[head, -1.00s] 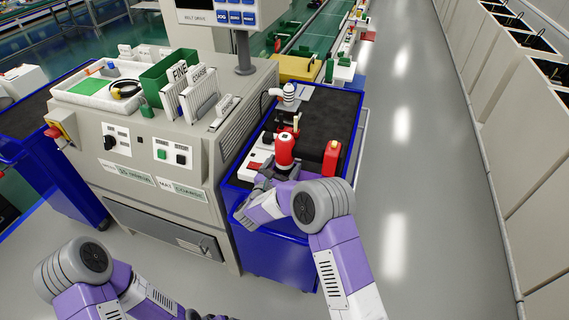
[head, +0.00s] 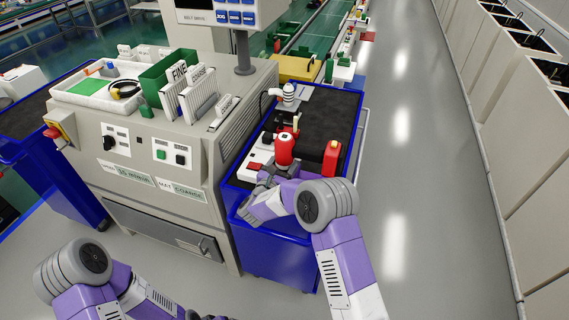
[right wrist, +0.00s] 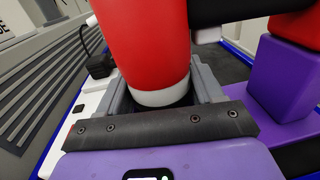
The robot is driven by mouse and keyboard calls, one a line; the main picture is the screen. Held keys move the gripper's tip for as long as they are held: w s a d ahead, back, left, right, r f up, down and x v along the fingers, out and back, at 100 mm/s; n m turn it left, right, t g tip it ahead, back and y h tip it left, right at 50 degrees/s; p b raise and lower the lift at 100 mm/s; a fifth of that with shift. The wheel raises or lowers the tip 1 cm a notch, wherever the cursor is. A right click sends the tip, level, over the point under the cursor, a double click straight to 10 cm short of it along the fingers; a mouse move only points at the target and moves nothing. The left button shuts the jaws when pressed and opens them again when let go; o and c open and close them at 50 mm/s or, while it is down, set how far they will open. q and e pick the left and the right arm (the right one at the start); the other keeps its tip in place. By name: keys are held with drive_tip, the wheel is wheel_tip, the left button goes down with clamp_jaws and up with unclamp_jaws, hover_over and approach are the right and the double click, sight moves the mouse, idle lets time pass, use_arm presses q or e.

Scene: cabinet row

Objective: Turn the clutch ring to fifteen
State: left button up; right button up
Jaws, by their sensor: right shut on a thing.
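A red power tool (head: 284,151) stands nose down on the blue cart, with its red end block (head: 331,160) to the right. In the right wrist view the red body (right wrist: 145,40) fills the top middle, with a black handle (right wrist: 240,12) running right. A white ring (right wrist: 160,95) circles its lower end. My right gripper (right wrist: 166,92) has a grey finger on each side of this ring and is shut on it. Ring markings cannot be read. My left arm is low at the left; its gripper (head: 212,317) is mostly cut off at the bottom edge.
The blue cart (head: 240,215) has a dark mat (head: 325,108). A white box with a red button (head: 254,166) and a white striped object (head: 289,92) are near the tool. A grey machine (head: 140,180) stands left; the floor (head: 420,200) at right is clear.

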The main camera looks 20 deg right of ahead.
sight(285, 170)
drive_tip(key=shift+y, duration=0.3)
drive_tip(key=n+t+y+b, duration=0.2)
drive_tip(key=y, duration=0.1)
drive_tip(key=shift+f+n, duration=0.15)
drive_tip(key=shift+n, duration=0.25)
drive_tip(key=shift+n+t+y+b, duration=0.9)
drive_tip(key=shift+n+y+b, duration=0.85)
drive_tip(key=shift+y, duration=0.55)
drive_tip(key=o, duration=1)
drive_tip(key=shift+c, duration=0.2)
drive_tip(key=shift+s+a+p, duration=0.15)
drive_tip(key=shift+s+a, duration=0.1)
drive_tip(key=shift+s, duration=1)
drive_tip(key=shift+s+a+p, duration=0.1)
drive_tip(key=shift+s+a, duration=0.15)
drive_tip(key=shift+s, duration=1)
drive_tip(key=shift+s+a+p, duration=0.15)
drive_tip(key=shift+s+a, duration=0.1)
drive_tip(key=shift+s, duration=1)
